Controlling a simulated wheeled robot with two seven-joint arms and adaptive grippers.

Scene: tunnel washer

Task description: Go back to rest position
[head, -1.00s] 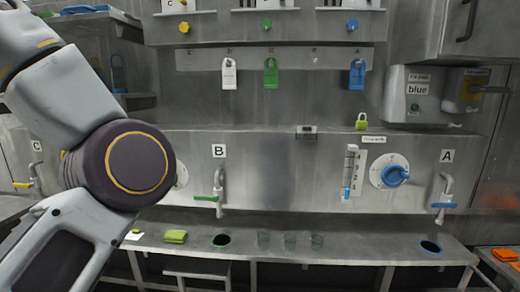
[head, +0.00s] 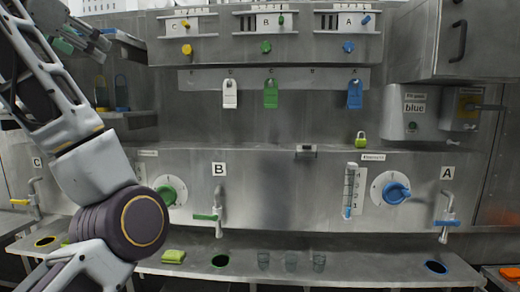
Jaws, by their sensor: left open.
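My left arm comes in from the lower left and bends up at a dark round joint. My left gripper (head: 76,38) is at the upper left, raised in front of the back wall, partly covered by my own arm links. It is open, and I see nothing held in it. My right gripper is not in view.
Above are taps, a blue dial (head: 396,193), a green dial (head: 170,190) and hanging padlocks. A cabinet (head: 455,35) juts out upper right.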

